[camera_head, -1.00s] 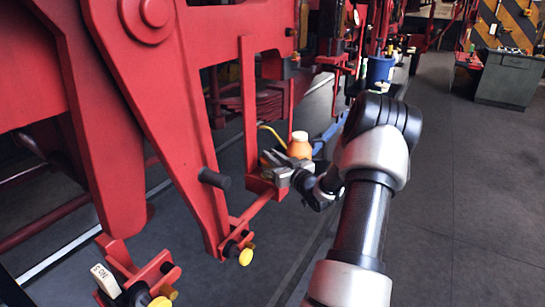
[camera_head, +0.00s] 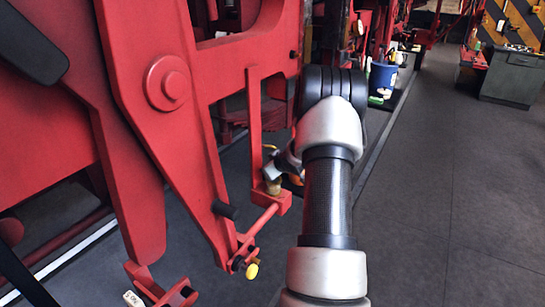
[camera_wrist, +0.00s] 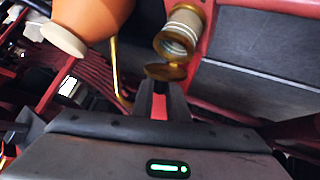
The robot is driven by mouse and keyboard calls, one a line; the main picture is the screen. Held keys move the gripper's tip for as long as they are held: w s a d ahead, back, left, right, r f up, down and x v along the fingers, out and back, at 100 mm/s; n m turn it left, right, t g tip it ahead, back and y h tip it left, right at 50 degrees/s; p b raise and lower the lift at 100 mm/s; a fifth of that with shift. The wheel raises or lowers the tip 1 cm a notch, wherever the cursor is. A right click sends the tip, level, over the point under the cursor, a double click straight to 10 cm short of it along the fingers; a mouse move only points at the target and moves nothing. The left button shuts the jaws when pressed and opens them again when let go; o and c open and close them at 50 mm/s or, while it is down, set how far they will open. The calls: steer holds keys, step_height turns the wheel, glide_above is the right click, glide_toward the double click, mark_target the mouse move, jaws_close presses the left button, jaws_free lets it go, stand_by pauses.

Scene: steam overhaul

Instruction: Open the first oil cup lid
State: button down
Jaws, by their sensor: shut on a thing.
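The brass oil cup (camera_wrist: 182,32) shows in the wrist view with its mouth uncovered and a threaded-looking pale inner wall. Its round brass lid (camera_wrist: 166,71) stands swung away from the mouth, at the cup's near edge. My gripper (camera_wrist: 160,88) is shut on the lid's near edge, between narrow dark fingertips. In the head view the oil cup (camera_head: 273,187) sits on the end of a red bracket, and my gripper is mostly hidden behind my arm.
An orange oil can (camera_wrist: 95,14) with a thin brass spout is close left of the cup. Red linkage bars (camera_head: 255,125) stand close left of my arm. A blue bucket (camera_head: 383,78) stands farther back.

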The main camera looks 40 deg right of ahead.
steer(key=shift+w+a+r+n+g+p, duration=0.15)
steer(key=shift+w+g+p, duration=0.15)
steer(key=shift+g+p, duration=0.35)
steer(key=shift+w+a+r+n+g+p, duration=0.15)
steer(key=shift+w+g+p, duration=0.1)
steer(key=shift+g+p, duration=0.35)
steer(key=shift+w+a+f+n+g+h, duration=0.15)
steer(key=shift+w+g+h, duration=0.15)
steer(key=shift+g, duration=0.2)
steer(key=shift+w+d+f+n+g+h, duration=0.1)
steer(key=shift+w+n+g+h, duration=0.05)
steer(key=shift+g+h, duration=0.3)
steer(key=c, duration=1.7)
jaws_free()
steer(key=shift+c, duration=0.2)
steer(key=shift+r, duration=0.1)
steer(key=v, duration=1.7)
steer(key=shift+r+b, duration=0.3)
